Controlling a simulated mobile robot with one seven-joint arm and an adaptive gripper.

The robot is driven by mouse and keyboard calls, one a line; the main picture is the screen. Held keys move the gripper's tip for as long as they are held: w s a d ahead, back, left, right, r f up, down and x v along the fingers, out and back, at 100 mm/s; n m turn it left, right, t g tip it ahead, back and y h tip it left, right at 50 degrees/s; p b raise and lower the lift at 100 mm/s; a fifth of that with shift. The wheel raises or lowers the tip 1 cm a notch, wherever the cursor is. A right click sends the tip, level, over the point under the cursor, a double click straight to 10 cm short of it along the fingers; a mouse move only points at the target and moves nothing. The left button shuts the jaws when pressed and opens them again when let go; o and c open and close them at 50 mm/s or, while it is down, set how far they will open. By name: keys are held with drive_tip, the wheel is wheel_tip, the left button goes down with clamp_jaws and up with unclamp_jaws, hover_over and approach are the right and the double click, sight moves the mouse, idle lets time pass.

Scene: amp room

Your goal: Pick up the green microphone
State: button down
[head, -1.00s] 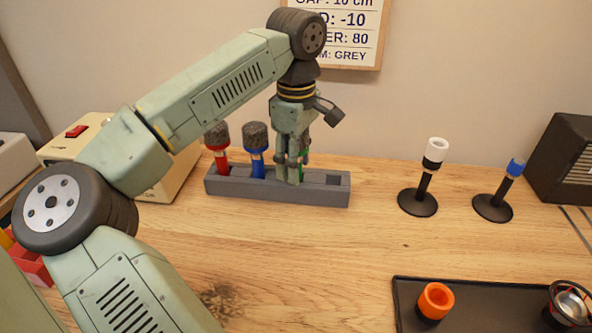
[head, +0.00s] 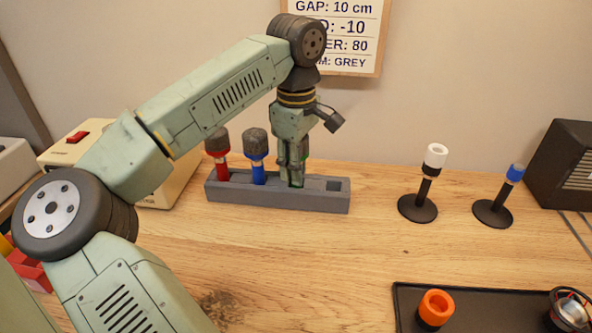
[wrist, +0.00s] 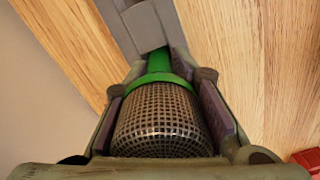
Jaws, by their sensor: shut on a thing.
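The green microphone (wrist: 160,125) fills the middle of the wrist view, with a grey mesh head, a green collar and a green body. My gripper (head: 292,180) is shut on it, with one finger on each side of it. The microphone's lower end is at the grey holder (head: 240,190), and I cannot tell whether it is still in its slot. In the head view my fingers hide most of the microphone; only a sliver of green shows beside them.
A red microphone (head: 219,155) and a blue microphone (head: 256,160) stand in the holder, left of my gripper. The rightmost slot is empty. Two black stands (head: 418,205) (head: 493,211) stand to the right. A dark tray (head: 480,300) lies in front. Open wood lies between.

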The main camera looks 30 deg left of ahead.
sight(304, 144)
wheel_tip(304, 144, up, 10)
drive_tip(key=p, duration=0.3)
idle(0.3)
